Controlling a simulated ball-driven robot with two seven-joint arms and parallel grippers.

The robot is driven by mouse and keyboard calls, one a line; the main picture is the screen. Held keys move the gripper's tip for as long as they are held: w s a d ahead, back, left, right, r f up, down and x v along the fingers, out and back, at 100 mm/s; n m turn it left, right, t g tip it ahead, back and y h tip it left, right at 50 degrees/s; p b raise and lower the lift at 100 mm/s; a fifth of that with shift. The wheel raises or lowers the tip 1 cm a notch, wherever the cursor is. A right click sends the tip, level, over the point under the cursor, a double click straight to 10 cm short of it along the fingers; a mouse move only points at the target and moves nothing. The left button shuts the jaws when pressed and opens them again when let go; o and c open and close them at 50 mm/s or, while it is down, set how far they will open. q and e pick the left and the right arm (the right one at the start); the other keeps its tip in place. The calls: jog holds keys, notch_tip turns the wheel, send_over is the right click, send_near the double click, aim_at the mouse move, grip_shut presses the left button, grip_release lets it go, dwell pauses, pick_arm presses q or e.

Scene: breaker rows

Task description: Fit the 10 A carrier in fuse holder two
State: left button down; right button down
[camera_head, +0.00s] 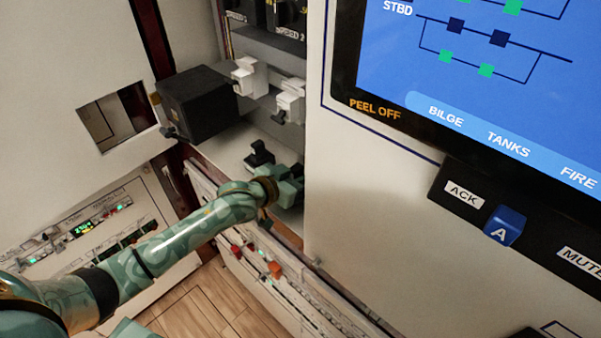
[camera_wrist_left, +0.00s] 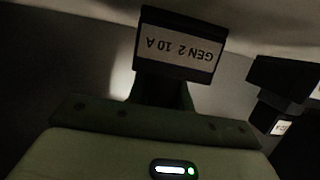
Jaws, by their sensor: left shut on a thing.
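My left gripper (camera_head: 290,186) is low inside the cabinet opening, close to the edge of the large white panel. In the left wrist view it is shut on a black carrier (camera_wrist_left: 182,46), whose white label reads "GEN 2 10 A" upside down. In the head view I cannot make out this carrier behind the gripper. Two white holders (camera_head: 249,77) (camera_head: 290,101) stick out of the grey wall above and behind the gripper; I cannot read which is number two. My right gripper is out of view.
A second black carrier (camera_head: 258,156) stands on the white shelf (camera_head: 222,146) left of my gripper; a dark carrier-like piece also shows in the left wrist view (camera_wrist_left: 285,75). A black box (camera_head: 198,100) juts out at the left. The display panel (camera_head: 380,190) bounds the right.

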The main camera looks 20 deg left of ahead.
pick_arm(q)
jog(key=shift+f, duration=0.35)
jog(key=c, duration=1.2)
grip_release()
jog(key=shift+o, duration=0.2)
jog(key=shift+f, duration=0.1)
jog(key=shift+s, duration=0.1)
jog(key=shift+s+a, duration=0.1)
jog(key=shift+s, duration=0.1)
jog(key=p+v, duration=0.3)
jog(key=v, duration=1.2)
jog(key=shift+s+r, duration=0.35)
